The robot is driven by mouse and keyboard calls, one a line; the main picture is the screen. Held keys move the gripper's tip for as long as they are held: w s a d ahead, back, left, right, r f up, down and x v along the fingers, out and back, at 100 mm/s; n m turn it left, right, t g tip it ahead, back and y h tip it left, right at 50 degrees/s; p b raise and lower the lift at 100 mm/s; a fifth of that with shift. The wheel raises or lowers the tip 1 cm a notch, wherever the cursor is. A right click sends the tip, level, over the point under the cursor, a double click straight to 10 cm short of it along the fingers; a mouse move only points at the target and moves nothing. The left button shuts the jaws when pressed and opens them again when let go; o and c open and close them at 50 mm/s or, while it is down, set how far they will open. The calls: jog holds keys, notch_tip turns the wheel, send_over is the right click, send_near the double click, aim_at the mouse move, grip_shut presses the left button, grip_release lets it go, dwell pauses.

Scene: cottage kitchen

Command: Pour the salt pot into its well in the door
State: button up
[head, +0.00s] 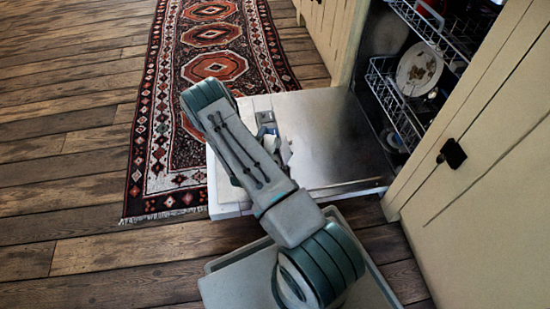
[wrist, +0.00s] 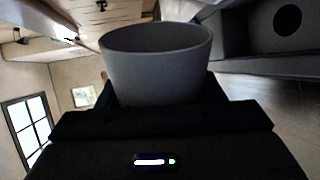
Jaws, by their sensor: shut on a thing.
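The grey salt pot (wrist: 155,70) is in the middle of the wrist view, between the dark fingers of my gripper (wrist: 158,92), which is shut on it. Its rim faces the top of the picture; its contents are hidden, and I cannot tell its tilt for certain. A dark round well (wrist: 287,18) shows in a grey panel at the upper right of the wrist view, apart from the pot. In the head view the dishwasher door (head: 335,140) lies open and flat, with my arm over its left part. My arm largely hides the gripper and pot there.
The dishwasher racks (head: 440,35) hold a patterned plate (head: 419,69) at the upper right. A cream cabinet front (head: 480,170) with a black knob (head: 452,153) stands at the right. A patterned rug (head: 160,130) lies on the wooden floor beyond the door, with open floor to the left.

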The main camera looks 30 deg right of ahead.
jog(key=shift+s+d+f+m, duration=0.15)
jog(key=shift+f+m, duration=0.15)
jog(key=shift+m, duration=0.3)
dwell(0.7)
jog(key=shift+s+d+r+m+t+y, duration=0.25)
jog(key=shift+r+m+t+y, duration=0.2)
jog(key=shift+m, duration=0.25)
dwell(1.0)
jog(key=shift+f, duration=0.25)
dwell(1.8)
jog(key=n, duration=0.1)
jog(key=w+a+n+g+h, duration=0.1)
jog(key=shift+r+n, duration=0.3)
jog(key=shift+r, duration=0.05)
jog(key=shift+f+n, duration=0.4)
jog(key=shift+n, duration=0.1)
